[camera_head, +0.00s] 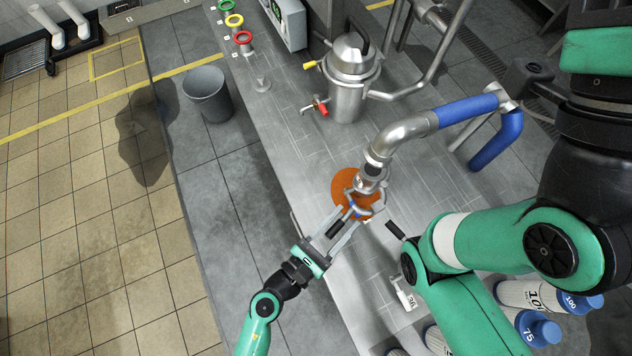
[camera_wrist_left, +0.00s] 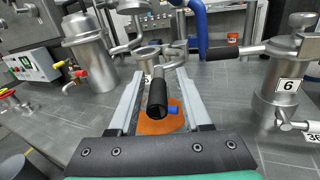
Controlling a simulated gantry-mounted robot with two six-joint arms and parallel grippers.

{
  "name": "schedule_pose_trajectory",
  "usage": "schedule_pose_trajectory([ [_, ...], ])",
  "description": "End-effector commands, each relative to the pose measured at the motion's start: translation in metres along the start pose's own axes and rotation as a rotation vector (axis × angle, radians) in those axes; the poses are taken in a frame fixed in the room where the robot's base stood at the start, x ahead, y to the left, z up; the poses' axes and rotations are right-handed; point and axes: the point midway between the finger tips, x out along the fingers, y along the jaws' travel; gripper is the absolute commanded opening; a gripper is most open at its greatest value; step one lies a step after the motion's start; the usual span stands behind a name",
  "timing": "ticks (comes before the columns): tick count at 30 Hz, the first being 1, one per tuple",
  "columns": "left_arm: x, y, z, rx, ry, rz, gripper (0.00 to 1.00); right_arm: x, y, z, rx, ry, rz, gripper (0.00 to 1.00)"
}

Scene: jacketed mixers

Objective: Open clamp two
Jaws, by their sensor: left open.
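A clamp (camera_head: 362,203) sits on the steel pipe end, above an orange disc (camera_head: 345,183). It has a black-gripped handle (camera_head: 335,230), which also shows in the left wrist view (camera_wrist_left: 157,100), and a small blue part (camera_wrist_left: 173,108). I see no number on this clamp. My left gripper (camera_head: 346,212) is open, with one finger on each side of the black handle. In the left wrist view the handle lies between the fingers (camera_wrist_left: 160,76), apart from both. My right gripper is not in view; only my right arm shows, covering part of the bench.
A steel vessel (camera_head: 350,85) with a red-handled valve (camera_head: 322,109) stands further back on the bench. A blue-sleeved pipe (camera_head: 466,110) arches above. A steel mixer labelled 6 (camera_wrist_left: 282,100) stands on the right. A grey bin (camera_head: 208,94) stands on the floor.

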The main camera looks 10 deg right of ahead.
Motion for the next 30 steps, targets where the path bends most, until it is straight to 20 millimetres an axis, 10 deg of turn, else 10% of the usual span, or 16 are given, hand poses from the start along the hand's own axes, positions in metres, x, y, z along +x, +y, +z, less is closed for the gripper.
schedule_pose_trajectory([
  [18,-0.104,0.002,-0.001,-0.002,0.002,0.005,0.48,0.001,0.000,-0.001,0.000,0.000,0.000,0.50],
  [30,-0.116,0.000,0.000,0.001,-0.001,-0.001,0.48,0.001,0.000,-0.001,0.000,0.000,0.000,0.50],
])
